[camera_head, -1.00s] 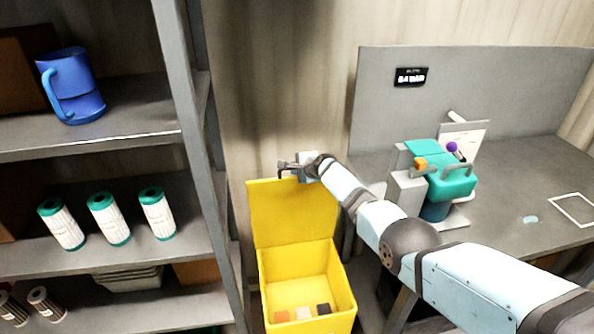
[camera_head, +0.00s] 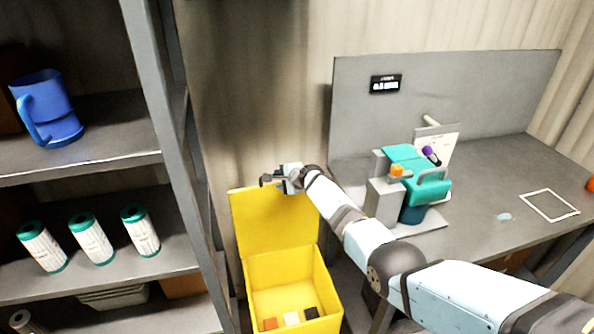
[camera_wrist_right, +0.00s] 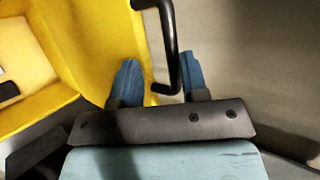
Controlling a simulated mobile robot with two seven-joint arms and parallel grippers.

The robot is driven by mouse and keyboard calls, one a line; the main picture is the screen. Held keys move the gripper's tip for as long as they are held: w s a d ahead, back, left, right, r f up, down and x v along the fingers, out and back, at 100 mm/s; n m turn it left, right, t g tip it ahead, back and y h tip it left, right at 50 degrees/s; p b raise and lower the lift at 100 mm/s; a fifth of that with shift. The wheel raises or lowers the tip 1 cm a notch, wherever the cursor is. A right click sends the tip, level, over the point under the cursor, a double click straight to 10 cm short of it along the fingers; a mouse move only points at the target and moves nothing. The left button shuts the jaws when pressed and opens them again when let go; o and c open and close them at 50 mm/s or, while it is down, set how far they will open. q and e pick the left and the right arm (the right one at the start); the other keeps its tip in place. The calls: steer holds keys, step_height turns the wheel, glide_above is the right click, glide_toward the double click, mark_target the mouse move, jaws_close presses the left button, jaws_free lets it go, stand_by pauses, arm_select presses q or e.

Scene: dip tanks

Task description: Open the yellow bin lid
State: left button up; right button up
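The yellow bin (camera_head: 262,268) stands on the floor between the shelf and the workbench, and its inside is visible. Its yellow lid (camera_head: 270,222) is raised roughly upright at the back, near the wall. My right gripper (camera_head: 276,177) is at the lid's top edge, by a dark handle. In the right wrist view, my right gripper's two blue fingers (camera_wrist_right: 160,76) are apart. The black bent handle (camera_wrist_right: 171,45) passes between them, with room on both sides. The yellow lid (camera_wrist_right: 100,35) is to the left there. My left gripper is not in view.
A grey shelf (camera_head: 100,162) at left holds a blue jug (camera_head: 46,108) and several white cartridges with green ends. The workbench (camera_head: 480,233) at right carries a teal device (camera_head: 420,175). Small blocks lie in the bin.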

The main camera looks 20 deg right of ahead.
arm_select(q)
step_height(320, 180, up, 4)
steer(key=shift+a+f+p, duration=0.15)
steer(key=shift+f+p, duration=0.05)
steer(key=shift+p, duration=0.95)
arm_select(e)
steer(key=v, duration=1.1)
steer(key=shift+s+r, duration=0.15)
steer(key=shift+r, duration=0.25)
steer(key=shift+d, duration=0.1)
steer(key=s+d+f+n+h, duration=0.1)
steer(key=s+f+n, duration=0.3)
steer(key=s+f, duration=0.5)
steer(key=s+d+f+n+h, duration=0.1)
steer(key=s+f+n, duration=0.4)
steer(key=s, duration=0.8)
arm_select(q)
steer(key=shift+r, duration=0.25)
arm_select(e)
steer(key=s+a+n, duration=0.2)
steer(key=s+n, duration=0.2)
steer(key=s, duration=0.9)
steer(key=s+a+n, duration=0.2)
steer(key=s+n, duration=0.3)
steer(key=s, duration=0.8)
steer(key=shift+s+n+t, duration=0.2)
steer(key=shift+n+t, duration=0.1)
